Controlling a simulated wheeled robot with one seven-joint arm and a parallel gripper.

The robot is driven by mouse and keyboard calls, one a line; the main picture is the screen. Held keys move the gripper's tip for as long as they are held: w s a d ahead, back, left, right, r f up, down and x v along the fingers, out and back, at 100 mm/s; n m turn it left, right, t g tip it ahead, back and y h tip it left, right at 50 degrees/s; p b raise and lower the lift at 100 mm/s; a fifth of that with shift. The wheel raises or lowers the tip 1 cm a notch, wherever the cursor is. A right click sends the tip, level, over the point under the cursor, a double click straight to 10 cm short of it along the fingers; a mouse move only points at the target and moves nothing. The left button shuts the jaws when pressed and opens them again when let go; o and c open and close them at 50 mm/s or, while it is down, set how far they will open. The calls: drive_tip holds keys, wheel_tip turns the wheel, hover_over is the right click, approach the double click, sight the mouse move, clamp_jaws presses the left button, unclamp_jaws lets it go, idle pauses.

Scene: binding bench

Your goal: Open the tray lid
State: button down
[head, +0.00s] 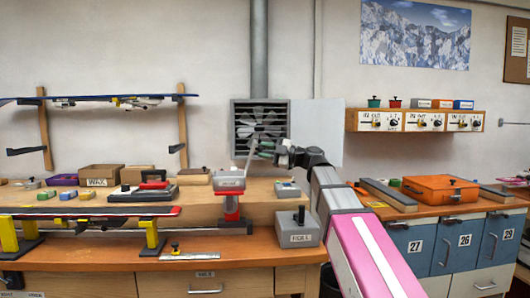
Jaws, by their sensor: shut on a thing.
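A small grey tray (229,184) with a white label stands on a red stand on the raised wooden shelf, left of centre. A thin pale piece (249,161), which looks like the tray lid seen nearly edge-on, rises steeply from the tray's right side. My gripper (257,150) reaches in from the right, just above and right of the tray. It is shut at the upper part of this thin piece. The fingertips are small and dark here, so the exact grip is hard to see.
A wall fan (260,122) and a pale panel (316,128) are behind my arm. A grey box (294,229) with a black knob stands below it. An orange case (440,188) lies at right. A long bar on yellow supports (154,237) fills the left front.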

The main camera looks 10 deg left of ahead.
drive_tip(key=c, duration=0.9)
unclamp_jaws()
drive_tip(key=shift+o, duration=0.2)
drive_tip(key=s+d+f, duration=0.1)
drive_tip(key=d, duration=0.9)
drive_tip(key=shift+s+d+f, duration=0.15)
drive_tip(key=shift+s+d, duration=0.05)
drive_tip(key=shift+d, duration=0.15)
